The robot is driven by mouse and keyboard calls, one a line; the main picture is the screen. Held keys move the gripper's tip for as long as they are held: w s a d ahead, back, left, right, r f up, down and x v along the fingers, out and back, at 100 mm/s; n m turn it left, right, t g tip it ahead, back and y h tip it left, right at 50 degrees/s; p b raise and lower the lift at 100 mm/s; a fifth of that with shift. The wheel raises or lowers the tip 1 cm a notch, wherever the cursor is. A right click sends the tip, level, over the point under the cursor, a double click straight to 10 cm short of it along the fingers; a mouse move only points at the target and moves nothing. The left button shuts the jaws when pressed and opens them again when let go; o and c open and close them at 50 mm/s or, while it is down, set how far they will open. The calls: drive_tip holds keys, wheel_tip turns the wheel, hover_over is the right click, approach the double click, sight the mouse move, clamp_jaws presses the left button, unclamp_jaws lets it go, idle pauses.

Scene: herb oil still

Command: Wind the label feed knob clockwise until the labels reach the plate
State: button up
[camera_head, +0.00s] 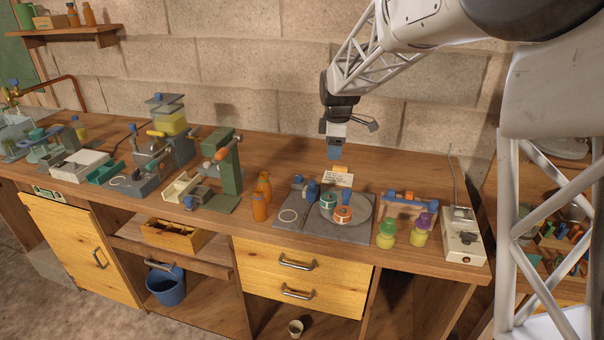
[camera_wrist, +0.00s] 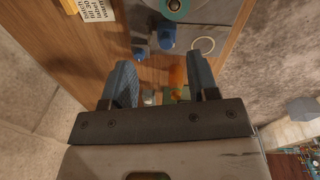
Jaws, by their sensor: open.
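My gripper (camera_head: 334,153) hangs above the back of the bench near a small printed card (camera_head: 337,178). In the wrist view my gripper (camera_wrist: 160,76) has its two blue fingers apart with nothing between them. A grey slab (camera_head: 290,231) bears blue knob-like parts (camera_head: 312,190), a pale ring (camera_head: 288,215) and a round grey disc (camera_head: 362,207). A teal-topped roll (camera_head: 328,200) and an orange-topped roll (camera_head: 343,214) sit on the disc. The blue parts also show in the wrist view (camera_wrist: 161,38), beyond the fingertips and apart from them. I cannot tell which part is the label feed knob.
Orange bottles (camera_head: 260,207) stand left of the slab. Green and yellow jars (camera_head: 387,236), a wooden rack (camera_head: 405,206) and a pale box with an upright rod (camera_head: 462,238) stand to its right. A green press (camera_head: 230,170) stands further left.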

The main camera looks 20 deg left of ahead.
sight(299, 176)
drive_tip(key=w+a+f+n, duration=0.1)
drive_tip(key=w+a+f, duration=0.1)
drive_tip(key=a, duration=0.2)
drive_tip(key=w+a+f+n, duration=0.2)
drive_tip(key=a+f, duration=0.1)
drive_tip(key=a, duration=0.1)
drive_tip(key=w+a+f+n, duration=0.1)
drive_tip(key=w+a+f, duration=0.1)
drive_tip(key=a+f, duration=0.1)
drive_tip(key=shift+w+a+f+n+g, duration=0.2)
drive_tip(key=shift+a+n+g, duration=0.15)
drive_tip(key=shift+a, duration=0.4)
drive_tip(key=shift+f, duration=0.1)
drive_tip(key=shift+w+a+f, duration=0.1)
drive_tip(key=shift+w+f, duration=0.05)
drive_tip(key=shift+f, duration=3.7)
drive_tip(key=c, duration=0.9)
